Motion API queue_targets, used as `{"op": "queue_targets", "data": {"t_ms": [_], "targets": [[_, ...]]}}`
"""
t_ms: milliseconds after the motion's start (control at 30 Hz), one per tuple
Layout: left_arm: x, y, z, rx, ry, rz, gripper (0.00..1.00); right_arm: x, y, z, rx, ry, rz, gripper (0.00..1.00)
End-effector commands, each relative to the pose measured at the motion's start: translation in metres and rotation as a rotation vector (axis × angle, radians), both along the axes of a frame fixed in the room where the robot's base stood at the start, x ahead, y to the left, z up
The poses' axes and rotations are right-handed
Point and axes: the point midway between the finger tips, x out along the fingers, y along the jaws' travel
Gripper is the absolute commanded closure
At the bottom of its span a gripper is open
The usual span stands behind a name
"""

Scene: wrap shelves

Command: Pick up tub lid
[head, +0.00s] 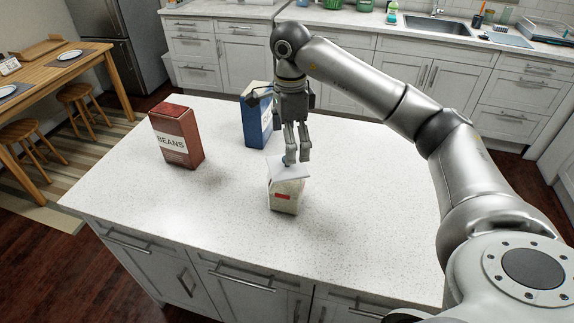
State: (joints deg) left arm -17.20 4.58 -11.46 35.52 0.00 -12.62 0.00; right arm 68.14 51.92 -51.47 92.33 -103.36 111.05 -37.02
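The tub (286,197) is a small cream container with a red mark on its front, standing near the middle of the island. Its pale flat lid (280,171) sits on top, at least partly over the tub's mouth. My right gripper (297,160) points straight down over the lid, with its fingertips at or just above the lid's far part. A narrow gap shows between the fingers. The fingers hide that part of the lid, so I cannot tell whether they grip anything there. My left gripper is not in view.
A red beans box (177,138) stands to the left on the white island top (150,225). A blue box (257,122) stands just behind and left of my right gripper. A wooden dining table (50,72) is at the far left.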

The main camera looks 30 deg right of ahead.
Motion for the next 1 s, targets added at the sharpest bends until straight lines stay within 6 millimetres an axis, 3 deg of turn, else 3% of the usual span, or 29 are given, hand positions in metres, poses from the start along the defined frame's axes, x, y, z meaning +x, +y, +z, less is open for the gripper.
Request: {"op": "queue_targets", "data": {"t_ms": [233,533,800,1000], "targets": [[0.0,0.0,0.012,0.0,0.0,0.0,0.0,-0.002,0.001,-0.016,-0.001,0.003,0.001,0.0],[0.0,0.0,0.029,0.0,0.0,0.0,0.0,-0.002,0.002,-0.053,0.0,0.001,0.001,0.0],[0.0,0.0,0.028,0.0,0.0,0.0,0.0,-0.001,0.002,-0.058,0.001,0.0,0.002,0.0],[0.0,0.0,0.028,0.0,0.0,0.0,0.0,-0.001,0.002,-0.058,0.001,0.0,0.001,0.24]]}}
